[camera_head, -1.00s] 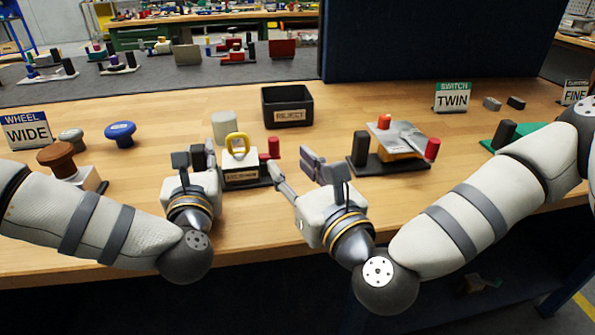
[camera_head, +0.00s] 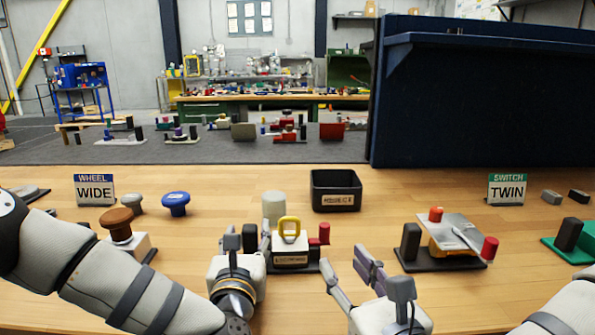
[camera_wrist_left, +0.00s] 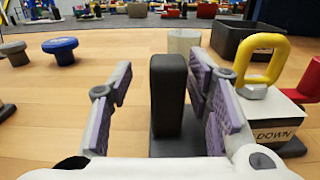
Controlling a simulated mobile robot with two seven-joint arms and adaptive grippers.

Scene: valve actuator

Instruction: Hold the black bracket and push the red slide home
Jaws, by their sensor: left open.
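The middle fixture is a white block (camera_head: 290,250) with a yellow loop handle (camera_head: 289,224) on top, on a dark base. The black bracket (camera_wrist_left: 168,95) stands upright at its left end. The red slide (camera_head: 324,233) is an upright red peg at its right end. My left gripper (camera_head: 248,243) is open around the black bracket. In the left wrist view the bracket stands between the purple-padded fingers, with a gap visible at the left finger. My right gripper (camera_head: 345,262) is open and empty, in front of the red slide and apart from it.
A second fixture with a black post (camera_head: 410,241) and red knob (camera_head: 489,249) stands to the right. A black bin (camera_head: 336,191) and grey cylinder (camera_head: 274,207) stand behind. A brown knob (camera_head: 117,223) and blue knob (camera_head: 175,203) are left. A dark blue panel (camera_head: 480,100) rises behind.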

